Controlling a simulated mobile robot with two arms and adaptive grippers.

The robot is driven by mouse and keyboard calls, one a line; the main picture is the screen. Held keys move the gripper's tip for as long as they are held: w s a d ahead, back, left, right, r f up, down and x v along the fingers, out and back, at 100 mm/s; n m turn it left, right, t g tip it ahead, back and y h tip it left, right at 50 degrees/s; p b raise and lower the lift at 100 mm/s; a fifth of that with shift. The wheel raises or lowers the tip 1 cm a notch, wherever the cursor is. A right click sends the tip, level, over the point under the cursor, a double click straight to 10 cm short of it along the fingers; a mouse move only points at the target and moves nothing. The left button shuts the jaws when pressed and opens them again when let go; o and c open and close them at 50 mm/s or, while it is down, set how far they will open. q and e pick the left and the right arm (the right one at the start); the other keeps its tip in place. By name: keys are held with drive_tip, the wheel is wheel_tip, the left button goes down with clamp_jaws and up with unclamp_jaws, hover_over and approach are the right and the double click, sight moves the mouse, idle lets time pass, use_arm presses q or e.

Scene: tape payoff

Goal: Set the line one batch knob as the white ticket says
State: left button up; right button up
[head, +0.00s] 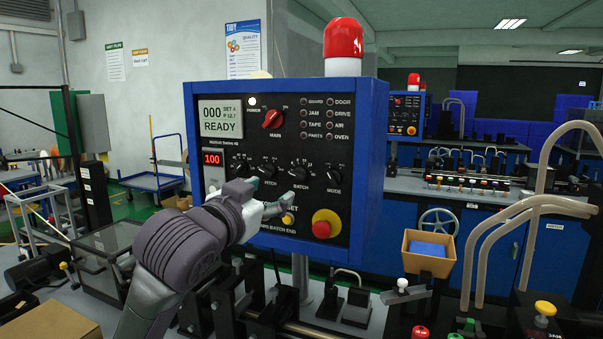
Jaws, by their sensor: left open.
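The batch knob (301,174) is a small black knob in the lower row of the blue-framed control panel (375,150), between the pitch and mode knobs. Its exact setting is too small to read. My left gripper (272,194) is open in front of the panel, just below and left of the batch knob, and holds nothing; I cannot tell whether it touches the panel. The panel screen (221,118) reads 000, SET 4, READY. I cannot make out a readable white ticket; a pale patch (213,176) shows below the red readout. My right gripper is out of view.
The pitch knob (267,171) and mode knob (335,178) flank the batch knob. A red main switch (272,119) is above. A red stop button (322,228) on a yellow ring and a yellow button (288,219) lie below. Curved pale tubes (520,208) stand at right.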

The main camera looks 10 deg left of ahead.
use_arm(q)
drive_tip(key=p, duration=0.1)
approach(297, 175)
drive_tip(key=w, duration=0.3)
drive_tip(key=w+d+p, duration=0.1)
drive_tip(key=w, duration=0.1)
drive_tip(key=w+p, duration=0.1)
drive_tip(key=w, duration=0.1)
drive_tip(key=shift+w+d, duration=0.4)
drive_tip(key=shift+w, duration=0.65)
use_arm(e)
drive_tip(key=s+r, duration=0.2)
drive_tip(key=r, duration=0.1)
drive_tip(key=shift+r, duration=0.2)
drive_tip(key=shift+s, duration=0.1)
